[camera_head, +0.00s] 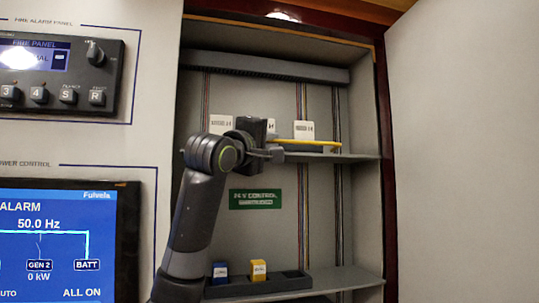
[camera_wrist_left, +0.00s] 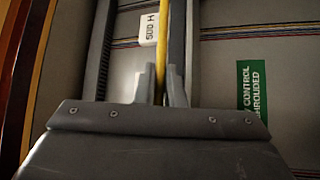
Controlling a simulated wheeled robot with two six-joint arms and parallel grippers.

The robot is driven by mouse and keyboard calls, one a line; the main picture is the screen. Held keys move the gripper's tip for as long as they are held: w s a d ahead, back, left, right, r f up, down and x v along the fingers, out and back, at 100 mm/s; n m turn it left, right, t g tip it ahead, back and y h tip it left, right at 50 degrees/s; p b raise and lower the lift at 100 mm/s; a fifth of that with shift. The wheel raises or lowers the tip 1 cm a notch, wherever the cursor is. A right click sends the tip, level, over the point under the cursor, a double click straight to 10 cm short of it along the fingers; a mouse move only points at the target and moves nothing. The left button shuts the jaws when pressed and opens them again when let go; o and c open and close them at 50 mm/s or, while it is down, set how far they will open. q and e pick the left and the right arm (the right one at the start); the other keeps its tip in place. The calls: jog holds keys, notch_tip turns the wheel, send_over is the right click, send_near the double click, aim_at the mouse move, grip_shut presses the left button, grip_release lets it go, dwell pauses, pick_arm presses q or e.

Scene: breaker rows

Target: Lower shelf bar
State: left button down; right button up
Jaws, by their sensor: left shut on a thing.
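A yellow bar (camera_head: 312,142) runs along the front of the upper shelf (camera_head: 355,157) in the open cabinet. My left gripper (camera_head: 274,150) reaches up from the left and is shut at the bar's left part. In the left wrist view the yellow bar (camera_wrist_left: 161,40) passes between the two fingers (camera_wrist_left: 160,92). Whether the bar is raised or resting cannot be told. The lower shelf (camera_head: 345,279) carries a dark rack (camera_head: 287,283) with a blue block (camera_head: 220,271) and a yellow block (camera_head: 258,269). My right gripper is not in view.
White labelled blocks (camera_head: 303,130) stand behind the bar. A green sign (camera_head: 255,199) is on the back wall between the shelves. The control panel (camera_head: 65,245) is left of the cabinet, and a pale door or wall (camera_head: 465,150) is on its right. Space between the shelves at right is free.

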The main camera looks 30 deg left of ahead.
pick_arm(q)
jog(key=shift+f+m+t+b, duration=0.35)
jog(key=shift+m+t+b, duration=0.15)
jog(key=shift+m+b, duration=0.25)
jog(key=c, duration=1.5)
grip_release()
jog(key=shift+s, duration=0.1)
jog(key=shift+s+f, duration=0.1)
jog(key=b+v, duration=0.9)
jog(key=v, duration=0.8)
jog(key=shift+a, duration=0.2)
